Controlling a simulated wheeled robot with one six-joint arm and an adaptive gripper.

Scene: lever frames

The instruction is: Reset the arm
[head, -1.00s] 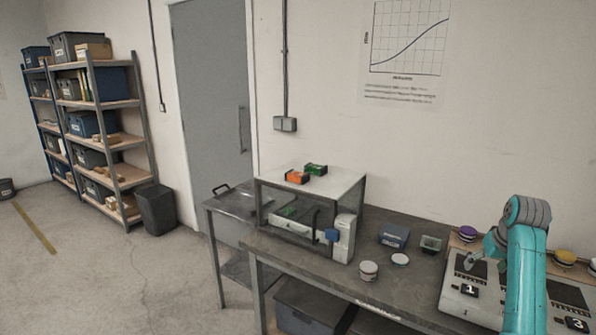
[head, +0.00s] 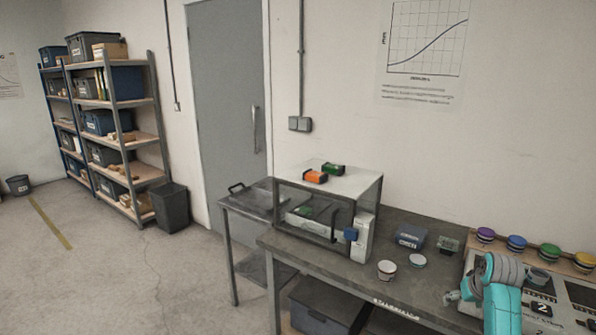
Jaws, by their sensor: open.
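My teal arm is folded low at the lower right of the head view. My gripper (head: 452,297) shows as a small grey end just left of the arm, at the left edge of the numbered panel (head: 470,318). It is open, and I see nothing held in it. The arm covers part of the panel. A tile marked 2 (head: 541,309) shows to the right of the arm.
Colored round lids, purple (head: 486,235), blue (head: 516,243), green (head: 548,250) and yellow (head: 584,260), line the panel's back. A white cup (head: 387,270), a white lid (head: 417,261) and a blue box (head: 410,237) stand on the bench. A clear-sided case (head: 328,200) stands further left.

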